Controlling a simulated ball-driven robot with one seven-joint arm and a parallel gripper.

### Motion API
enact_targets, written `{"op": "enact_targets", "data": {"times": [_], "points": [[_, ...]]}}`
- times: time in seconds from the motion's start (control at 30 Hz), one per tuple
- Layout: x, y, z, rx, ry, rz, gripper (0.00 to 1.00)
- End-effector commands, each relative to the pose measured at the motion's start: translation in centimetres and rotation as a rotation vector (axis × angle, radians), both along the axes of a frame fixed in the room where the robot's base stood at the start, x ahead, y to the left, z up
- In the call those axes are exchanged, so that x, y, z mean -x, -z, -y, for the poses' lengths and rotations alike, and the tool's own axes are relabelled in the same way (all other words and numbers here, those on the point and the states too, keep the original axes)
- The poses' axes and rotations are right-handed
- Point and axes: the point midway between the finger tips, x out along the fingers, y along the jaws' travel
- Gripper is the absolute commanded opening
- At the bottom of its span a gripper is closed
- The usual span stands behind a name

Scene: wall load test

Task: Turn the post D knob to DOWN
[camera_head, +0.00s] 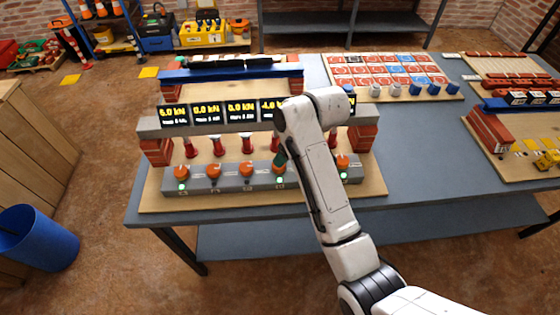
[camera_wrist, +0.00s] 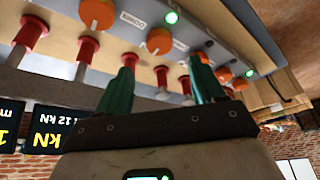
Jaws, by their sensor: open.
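The grey panel (camera_head: 230,180) carries a row of orange knobs, with red posts behind it. The knob I take as post D's (camera_head: 279,168), fourth from the left, has a lit green lamp in front. In the wrist view this knob (camera_wrist: 159,41) appears between my two teal fingers, just beyond their tips. My gripper (camera_wrist: 162,60) is open and empty; no contact with the knob shows. In the head view its teal fingertip (camera_head: 281,158) lies close by the knob. The panel lettering is too small or skewed to read fully, so the knob's setting is unclear.
A grey beam with lit kN displays (camera_head: 207,114) spans above the posts on brick piers (camera_head: 157,150). Neighbouring knobs (camera_head: 246,170) stand close on the panel. My arm hides part of the row's right side. A board of cards and cups (camera_head: 385,75) lies right.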

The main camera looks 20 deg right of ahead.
Motion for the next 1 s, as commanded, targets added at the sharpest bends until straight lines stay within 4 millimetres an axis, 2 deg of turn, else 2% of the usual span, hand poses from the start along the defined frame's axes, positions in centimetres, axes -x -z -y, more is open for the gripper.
{"op": "enact_targets", "data": {"times": [0.2,0.4,0.6,0.87,1.0], "points": [[-1.3,3.8,-0.7,0.001,0.000,-0.004,0.68],[-2.3,6.4,-1.2,0.000,0.000,-0.002,0.68],[-2.7,7.4,-1.4,0.000,0.000,0.000,0.68],[-2.7,7.5,-1.4,0.000,0.001,0.000,0.68],[-2.7,7.5,-1.4,0.000,0.001,0.000,0.56]]}}
